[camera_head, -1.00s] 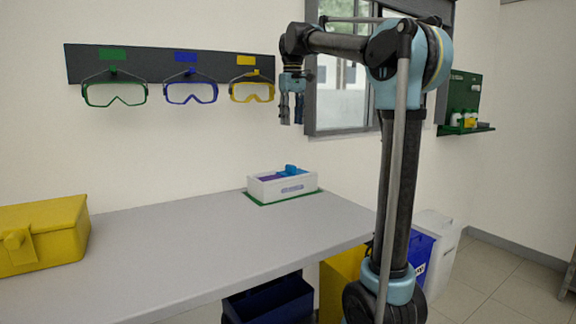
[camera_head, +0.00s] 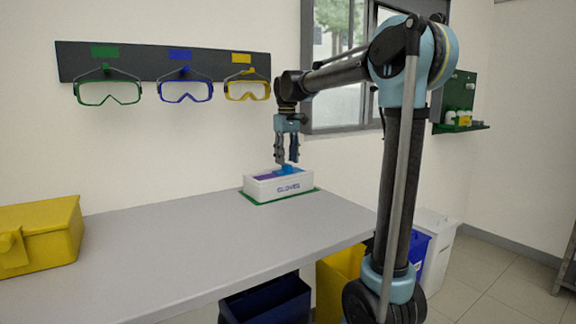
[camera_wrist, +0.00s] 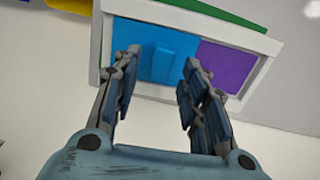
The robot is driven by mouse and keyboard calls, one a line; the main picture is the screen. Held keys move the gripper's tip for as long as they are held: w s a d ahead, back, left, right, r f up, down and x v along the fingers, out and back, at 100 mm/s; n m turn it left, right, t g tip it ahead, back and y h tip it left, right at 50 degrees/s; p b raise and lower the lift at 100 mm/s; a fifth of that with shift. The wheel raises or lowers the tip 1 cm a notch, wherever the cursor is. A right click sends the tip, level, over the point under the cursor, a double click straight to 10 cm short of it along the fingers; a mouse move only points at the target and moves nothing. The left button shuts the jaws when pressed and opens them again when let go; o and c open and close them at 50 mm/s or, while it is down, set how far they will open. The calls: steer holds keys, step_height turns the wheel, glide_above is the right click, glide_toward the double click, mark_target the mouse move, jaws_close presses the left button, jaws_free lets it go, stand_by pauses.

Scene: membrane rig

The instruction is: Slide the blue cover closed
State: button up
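The blue cover (camera_wrist: 143,52) lies in the top of a white gloves box (camera_head: 292,186). It fills the left part of the opening in the wrist view and has a raised blue handle block (camera_wrist: 165,62). A purple area (camera_wrist: 226,66) shows in the other part of the opening. In the head view the handle (camera_head: 287,169) is just below my gripper (camera_head: 287,162). My gripper is open and empty, and in the wrist view its fingers (camera_wrist: 158,78) stand apart on either side of the handle. I cannot tell whether they are level with it.
The box stands on a green mat (camera_head: 258,202) at the back right of the grey table (camera_head: 190,240). A yellow case (camera_head: 38,235) is at the left. Goggles (camera_head: 185,91) hang on the wall rack. The table between case and box is clear.

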steer(key=shift+f, duration=1.3)
jaws_close()
steer(key=s+a, duration=0.4)
steer(key=a, duration=0.1)
steer(key=s+a, duration=0.2)
steer(key=a, duration=0.1)
steer(key=shift+a, duration=0.1)
jaws_free()
steer(key=shift+r, duration=0.1)
